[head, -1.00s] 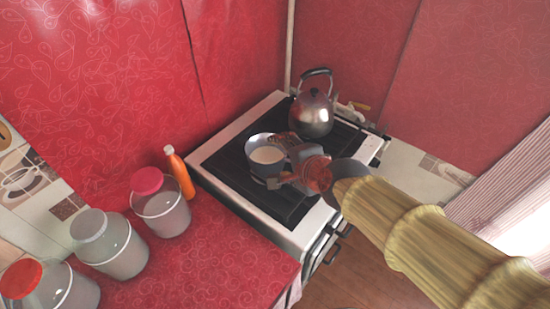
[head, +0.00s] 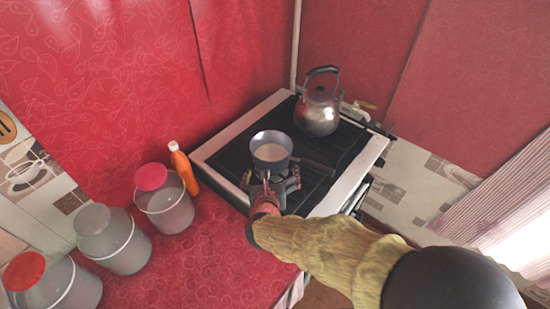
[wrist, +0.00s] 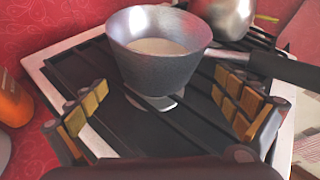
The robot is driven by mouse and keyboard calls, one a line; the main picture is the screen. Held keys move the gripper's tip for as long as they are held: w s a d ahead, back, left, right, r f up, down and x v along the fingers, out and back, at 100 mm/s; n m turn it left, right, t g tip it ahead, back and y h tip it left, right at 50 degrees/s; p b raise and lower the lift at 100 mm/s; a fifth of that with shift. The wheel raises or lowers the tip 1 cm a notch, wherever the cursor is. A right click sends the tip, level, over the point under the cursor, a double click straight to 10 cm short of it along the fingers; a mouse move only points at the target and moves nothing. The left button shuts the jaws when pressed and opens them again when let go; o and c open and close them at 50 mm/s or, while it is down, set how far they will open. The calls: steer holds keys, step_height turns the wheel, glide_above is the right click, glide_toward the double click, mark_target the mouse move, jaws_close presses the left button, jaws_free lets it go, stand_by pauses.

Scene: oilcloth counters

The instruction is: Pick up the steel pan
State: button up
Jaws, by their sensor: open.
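The steel pan (head: 287,143) stands upright on the dark stove top, with a pale round bottom showing inside. In the wrist view the pan (wrist: 150,70) is just beyond my fingers, and its dark handle (wrist: 285,69) points to the right. My gripper (head: 271,181) is on the near side of the pan in the head view. In the wrist view my gripper (wrist: 160,112) is open, with one padded finger at each side and nothing between the pads. The pan's wall is ahead of the fingertips; I cannot tell whether they touch it.
A steel kettle (head: 318,114) stands behind and right of the pan, close to the handle in the wrist view. An orange bottle (head: 183,170) and several lidded jars (head: 167,200) stand on the red counter (head: 215,245) at left. Red walls close off the back.

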mark_target(273, 155)
steer(key=b+x, duration=0.1)
steer(key=x, duration=0.4)
steer(key=shift+w+b, duration=0.15)
steer(key=shift+b, duration=0.15)
steer(key=c, duration=0.4)
steer(key=c, duration=1.2)
steer(key=shift+a+r, duration=0.1)
steer(key=shift+r, duration=0.1)
steer(key=shift+c, duration=0.6)
steer(key=shift+r, duration=0.15)
